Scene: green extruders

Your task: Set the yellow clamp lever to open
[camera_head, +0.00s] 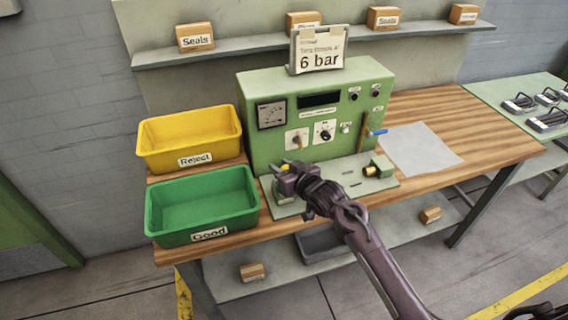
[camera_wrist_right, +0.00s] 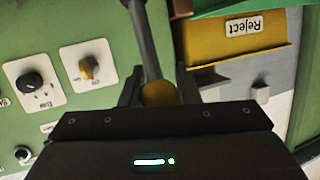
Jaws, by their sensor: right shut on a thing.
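The yellow clamp lever has a round yellow knob (camera_wrist_right: 158,93) on a grey rod (camera_wrist_right: 144,40) in the right wrist view. My right gripper (camera_wrist_right: 160,88) is shut on the knob, with one dark finger on each side. In the head view my right gripper (camera_head: 287,170) is at the left end of the green base plate, in front of the green machine (camera_head: 270,150). A little yellow (camera_head: 285,167) shows at its fingertips. The gripper hides most of the lever and the clamp below it. My left gripper is not in view.
A green Good bin (camera_head: 205,235) and yellow Reject bin (camera_head: 165,160) stand close on the left. A blue-ended lever (camera_head: 378,132) juts from the machine. White paper (camera_head: 420,150) lies on the clear right bench.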

